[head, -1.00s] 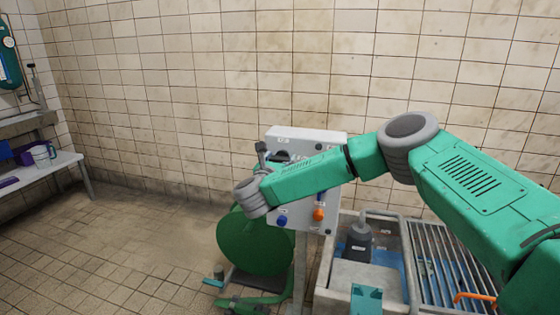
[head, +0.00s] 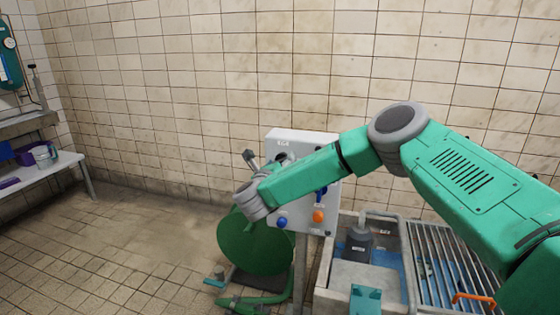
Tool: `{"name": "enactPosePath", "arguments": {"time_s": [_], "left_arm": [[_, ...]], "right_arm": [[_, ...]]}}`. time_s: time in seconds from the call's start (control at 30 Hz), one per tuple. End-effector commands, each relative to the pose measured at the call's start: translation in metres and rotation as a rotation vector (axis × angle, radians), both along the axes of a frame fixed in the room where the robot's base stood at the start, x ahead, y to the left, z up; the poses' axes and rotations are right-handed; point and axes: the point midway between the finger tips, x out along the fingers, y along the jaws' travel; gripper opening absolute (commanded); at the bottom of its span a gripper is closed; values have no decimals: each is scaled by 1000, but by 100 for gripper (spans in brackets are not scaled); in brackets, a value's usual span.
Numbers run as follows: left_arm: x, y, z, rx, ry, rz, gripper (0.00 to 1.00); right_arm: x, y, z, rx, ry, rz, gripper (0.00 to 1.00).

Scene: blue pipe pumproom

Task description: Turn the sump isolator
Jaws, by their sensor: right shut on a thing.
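A pale grey control panel (head: 300,137) stands on a post in the middle of the head view. A dark round switch part (head: 284,157) on its upper left shows just above my right forearm; I take it for the sump isolator. My right arm crosses in front of the panel from the right. My right gripper (head: 251,160) is at the panel's upper left edge, only a dark grey piece of it showing. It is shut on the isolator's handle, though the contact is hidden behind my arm.
Below the forearm, the panel carries a blue knob (head: 281,223) and an orange knob (head: 318,217). A green round drum (head: 255,245) stands below. A sump basin (head: 340,272) and metal grating (head: 440,255) are at right. A bench (head: 45,170) is at far left; floor between is clear.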

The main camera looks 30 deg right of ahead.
Motion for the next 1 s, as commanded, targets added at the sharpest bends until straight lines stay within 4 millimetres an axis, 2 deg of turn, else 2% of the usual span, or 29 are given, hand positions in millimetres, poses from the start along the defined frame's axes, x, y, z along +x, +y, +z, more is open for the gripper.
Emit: {"name": "enactPosePath", "arguments": {"time_s": [1.0], "left_arm": [[0,0,41,0,0,0,0]], "right_arm": [[3,4,-4,-595,699,9,25]]}}
